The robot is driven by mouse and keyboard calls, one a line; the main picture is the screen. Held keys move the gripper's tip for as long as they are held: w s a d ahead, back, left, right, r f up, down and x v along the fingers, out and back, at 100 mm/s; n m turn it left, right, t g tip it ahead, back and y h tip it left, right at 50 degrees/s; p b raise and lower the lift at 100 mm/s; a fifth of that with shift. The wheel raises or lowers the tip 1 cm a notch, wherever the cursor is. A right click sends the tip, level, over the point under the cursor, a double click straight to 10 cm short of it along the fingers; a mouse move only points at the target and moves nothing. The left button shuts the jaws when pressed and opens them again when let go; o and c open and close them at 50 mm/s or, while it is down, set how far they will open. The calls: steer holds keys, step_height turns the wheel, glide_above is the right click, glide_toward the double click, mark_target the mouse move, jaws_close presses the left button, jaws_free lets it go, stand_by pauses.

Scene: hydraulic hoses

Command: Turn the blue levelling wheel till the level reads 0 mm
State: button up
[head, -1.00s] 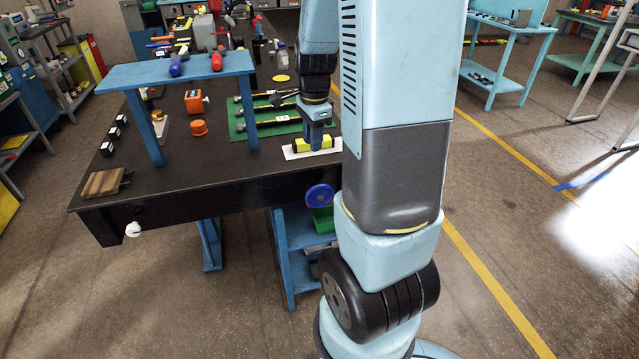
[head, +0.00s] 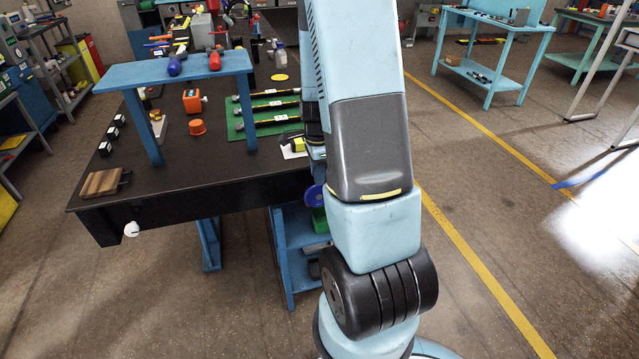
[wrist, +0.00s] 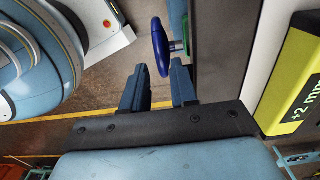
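The blue levelling wheel (head: 313,197) is at the table's front edge, partly hidden by my arm in the head view. The yellow and black level (head: 298,145) lies on a white plate on the table. Its display (wrist: 304,100) reads +2 mm, cut off at the picture edge.
A wooden block (head: 101,183) is at the left corner. The floor right of my arm is open.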

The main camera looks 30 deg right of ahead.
mark_target(318, 196)
steer(key=shift+f, duration=2.2)
jaws_close()
steer(key=shift+s, duration=0.1)
